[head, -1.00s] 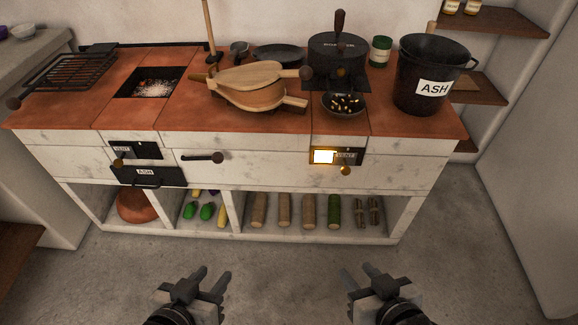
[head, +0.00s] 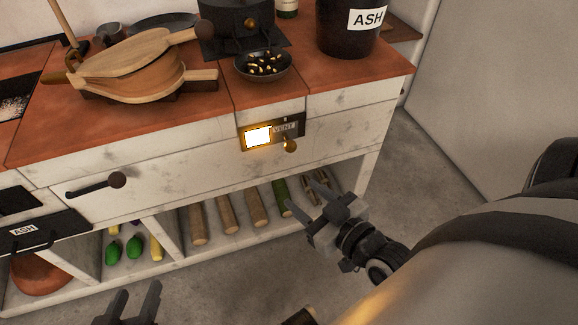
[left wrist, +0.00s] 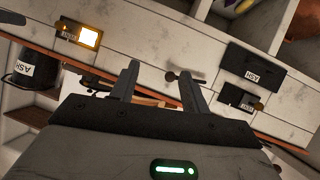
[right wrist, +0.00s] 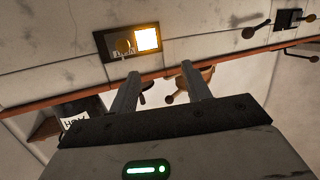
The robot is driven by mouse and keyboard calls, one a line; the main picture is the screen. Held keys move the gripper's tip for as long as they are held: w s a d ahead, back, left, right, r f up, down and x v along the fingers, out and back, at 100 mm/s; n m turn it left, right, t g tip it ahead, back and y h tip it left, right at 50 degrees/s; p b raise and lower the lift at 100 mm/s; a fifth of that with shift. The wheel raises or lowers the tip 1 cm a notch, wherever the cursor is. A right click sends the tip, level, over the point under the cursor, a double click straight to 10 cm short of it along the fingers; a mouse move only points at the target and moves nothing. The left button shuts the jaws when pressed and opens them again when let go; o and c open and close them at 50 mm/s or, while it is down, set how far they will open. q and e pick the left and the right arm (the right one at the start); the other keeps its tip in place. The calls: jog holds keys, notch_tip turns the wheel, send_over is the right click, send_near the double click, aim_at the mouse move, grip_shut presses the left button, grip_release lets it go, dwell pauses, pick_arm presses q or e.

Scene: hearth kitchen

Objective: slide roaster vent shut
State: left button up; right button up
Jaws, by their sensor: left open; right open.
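The roaster vent (head: 272,132) is a dark plate on the white front, below the roasting pan. Its left part is an uncovered, brightly glowing opening (head: 257,136); the VENT label and a round brass knob (head: 290,146) are on the right. The vent also shows in the right wrist view (right wrist: 128,41), ahead of the fingers, and in the left wrist view (left wrist: 77,36). My right gripper (head: 303,194) is open and empty, below and slightly right of the knob, apart from it. My left gripper (head: 138,290) is open and empty at the bottom edge.
A pan of chestnuts (head: 263,67) and bellows (head: 140,68) sit on the red counter, with an ASH bucket (head: 345,25) at right. A drawer handle (head: 95,185) sticks out left of the vent. Logs (head: 228,215) lie on the shelf below.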

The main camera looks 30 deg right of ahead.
aim_at(294, 151)
jog(key=d+f+t+h+b, duration=0.2)
jog(key=d+f+b, duration=0.2)
jog(key=d, duration=0.1)
pick_arm(q)
jog(key=d+f+t+h+b, duration=0.1)
jog(key=d+f+b, duration=0.1)
jog(key=shift+d+f+h+b, duration=0.1)
jog(key=shift+f+h+b, duration=0.1)
jog(key=shift+h+b, duration=0.15)
pick_arm(e)
jog(key=w, duration=0.5)
jog(key=w+d, duration=0.1)
jog(key=w, duration=0.9)
jog(key=shift+w+d+r, duration=0.25)
jog(key=shift+w+r, duration=0.1)
jog(key=shift+w, duration=0.05)
